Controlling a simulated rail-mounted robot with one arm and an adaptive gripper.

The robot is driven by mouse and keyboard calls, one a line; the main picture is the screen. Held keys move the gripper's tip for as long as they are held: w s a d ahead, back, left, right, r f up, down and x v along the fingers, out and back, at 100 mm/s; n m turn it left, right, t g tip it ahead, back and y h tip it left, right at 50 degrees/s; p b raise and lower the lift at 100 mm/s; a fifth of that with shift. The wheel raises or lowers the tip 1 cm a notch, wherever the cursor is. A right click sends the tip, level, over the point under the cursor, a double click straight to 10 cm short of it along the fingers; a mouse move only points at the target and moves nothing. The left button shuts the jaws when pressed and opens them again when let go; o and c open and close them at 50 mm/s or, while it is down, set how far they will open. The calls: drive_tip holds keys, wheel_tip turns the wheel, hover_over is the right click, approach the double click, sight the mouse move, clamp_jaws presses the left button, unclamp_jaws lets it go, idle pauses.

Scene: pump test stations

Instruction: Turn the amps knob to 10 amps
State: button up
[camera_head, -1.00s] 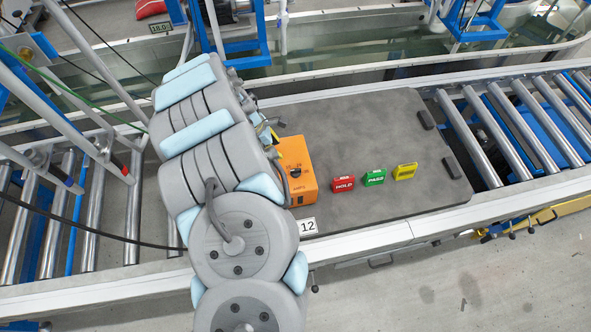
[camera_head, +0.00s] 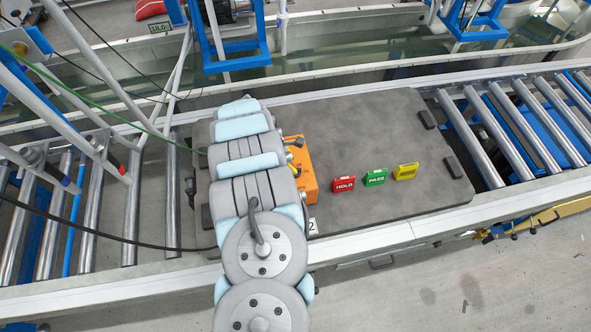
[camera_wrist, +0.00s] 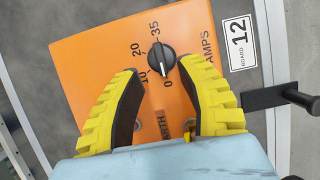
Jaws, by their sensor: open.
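The orange amps box (camera_head: 309,180) stands on the dark board, partly hidden behind my arm in the head view. In the wrist view the box face (camera_wrist: 95,62) fills the middle, with a round black amps knob (camera_wrist: 162,58). The scale reads 0, 10, 20 and 35 around the knob; 0 and 10 lie on the side towards my gripper. The exact pointer setting is too small to read surely. My gripper (camera_wrist: 155,73) is open and empty, its yellow fingers spread over the face, with the knob just ahead between the tips. My arm mostly hides the gripper in the head view.
Red HOLD (camera_head: 344,184), green PASS (camera_head: 375,178) and yellow (camera_head: 406,171) blocks stand right of the box. A BOARD 12 label (camera_wrist: 238,42) and a black bar (camera_wrist: 275,97) lie beside the box face. The board's right part (camera_head: 380,120) is clear.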

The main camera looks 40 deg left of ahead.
drive_tip(key=shift+x, duration=2.4)
drive_tip(key=shift+f, duration=0.1)
drive_tip(key=shift+c, duration=0.2)
clamp_jaws()
